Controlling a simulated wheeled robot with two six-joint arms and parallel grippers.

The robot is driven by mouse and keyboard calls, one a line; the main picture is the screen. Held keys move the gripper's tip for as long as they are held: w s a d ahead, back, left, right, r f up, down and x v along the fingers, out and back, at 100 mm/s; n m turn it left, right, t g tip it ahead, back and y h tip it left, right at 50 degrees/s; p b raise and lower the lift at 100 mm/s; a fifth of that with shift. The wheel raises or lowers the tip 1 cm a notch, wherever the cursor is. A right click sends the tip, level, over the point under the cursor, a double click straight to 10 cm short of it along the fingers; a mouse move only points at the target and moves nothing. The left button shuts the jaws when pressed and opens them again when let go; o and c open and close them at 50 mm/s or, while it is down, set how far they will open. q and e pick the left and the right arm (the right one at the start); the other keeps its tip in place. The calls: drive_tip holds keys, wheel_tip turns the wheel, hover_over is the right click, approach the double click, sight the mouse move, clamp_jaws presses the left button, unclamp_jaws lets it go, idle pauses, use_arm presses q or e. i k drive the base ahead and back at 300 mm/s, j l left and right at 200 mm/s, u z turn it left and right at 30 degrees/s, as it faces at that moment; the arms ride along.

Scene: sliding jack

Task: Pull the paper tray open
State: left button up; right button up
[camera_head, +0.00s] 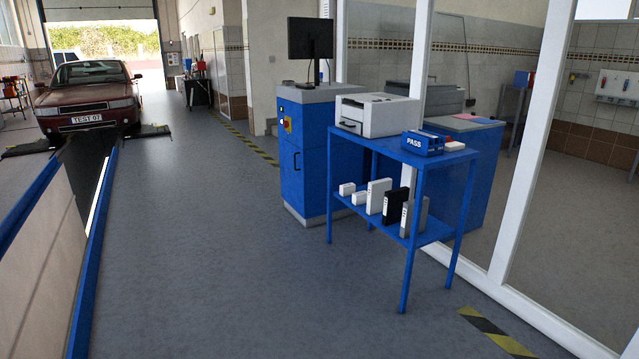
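A white printer (377,114) stands on the top of a blue two-level table (395,148), right of the picture's middle. Its paper tray (350,125) is the low front part, with a dark slot on it. The tray looks shut, though it is small at this distance. Neither of my grippers shows in this view.
A blue PASS box (421,143) sits on the table, with binders (378,196) on its lower shelf. A blue cabinet (305,165) with a monitor (310,38) stands behind. A white-framed partition (515,150) is right. The grey floor (220,260) in front is clear. A blue-edged pit (85,270) is left.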

sight(355, 126)
drive_tip(key=i+z, duration=0.25)
drive_tip(key=i, duration=2.05)
